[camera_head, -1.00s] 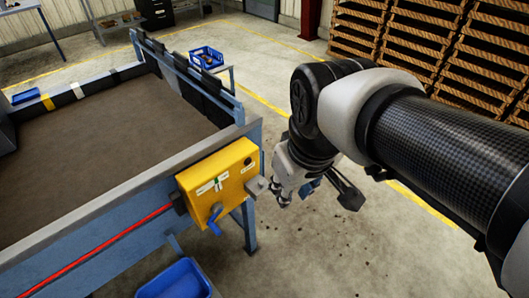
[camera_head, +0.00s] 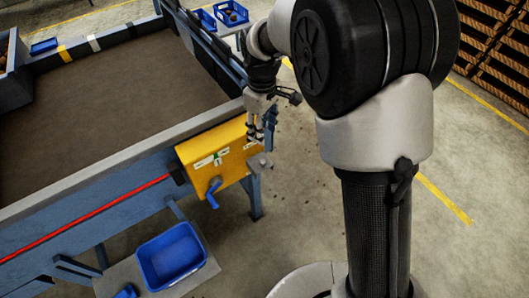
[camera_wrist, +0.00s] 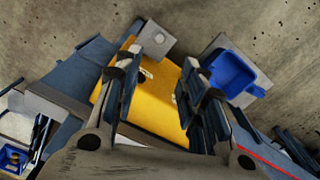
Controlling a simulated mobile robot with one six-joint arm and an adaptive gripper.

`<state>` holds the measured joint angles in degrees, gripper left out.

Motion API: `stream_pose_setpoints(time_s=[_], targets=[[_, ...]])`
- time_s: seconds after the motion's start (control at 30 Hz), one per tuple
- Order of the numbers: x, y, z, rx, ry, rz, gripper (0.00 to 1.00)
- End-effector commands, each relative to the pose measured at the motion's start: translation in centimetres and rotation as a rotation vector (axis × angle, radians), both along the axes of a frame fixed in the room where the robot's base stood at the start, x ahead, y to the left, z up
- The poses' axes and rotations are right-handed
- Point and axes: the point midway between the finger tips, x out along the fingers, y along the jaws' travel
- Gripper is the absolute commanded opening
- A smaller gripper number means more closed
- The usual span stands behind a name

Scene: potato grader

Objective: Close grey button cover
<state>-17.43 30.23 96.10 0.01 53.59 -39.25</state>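The yellow control box (camera_head: 217,157) is fixed to the blue machine frame, with a blue lever (camera_head: 212,193) on its face. The grey button cover (camera_head: 261,162) sticks out from the right edge of the box, swung away from its face. In the wrist view the cover (camera_wrist: 153,40) is a grey square plate beyond the yellow box (camera_wrist: 155,108). My gripper (camera_head: 255,137) hangs over the box's upper right corner, just above the cover. In the wrist view its two fingers (camera_wrist: 160,72) are apart with nothing between them. The box's right part is partly hidden by the gripper.
The sorting table's rail (camera_head: 120,158) runs beside the box. A blue crate (camera_head: 172,254) stands on a low shelf below. Smaller blue bins (camera_head: 231,13) are at the back.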

Motion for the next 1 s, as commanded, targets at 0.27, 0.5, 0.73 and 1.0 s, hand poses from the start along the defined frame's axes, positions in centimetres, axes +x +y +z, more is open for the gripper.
stream_pose_setpoints(time_s=[0.27,0.5,0.73,1.0], targets=[[-0.2,-0.1,-6.6,-0.002,0.006,-0.002,0.38],[-0.1,-0.1,-11.5,-0.002,0.005,-0.002,0.38],[-0.1,-0.1,-14.3,-0.001,0.002,-0.002,0.38],[-0.1,-0.1,-14.9,0.000,0.001,-0.002,0.38]])
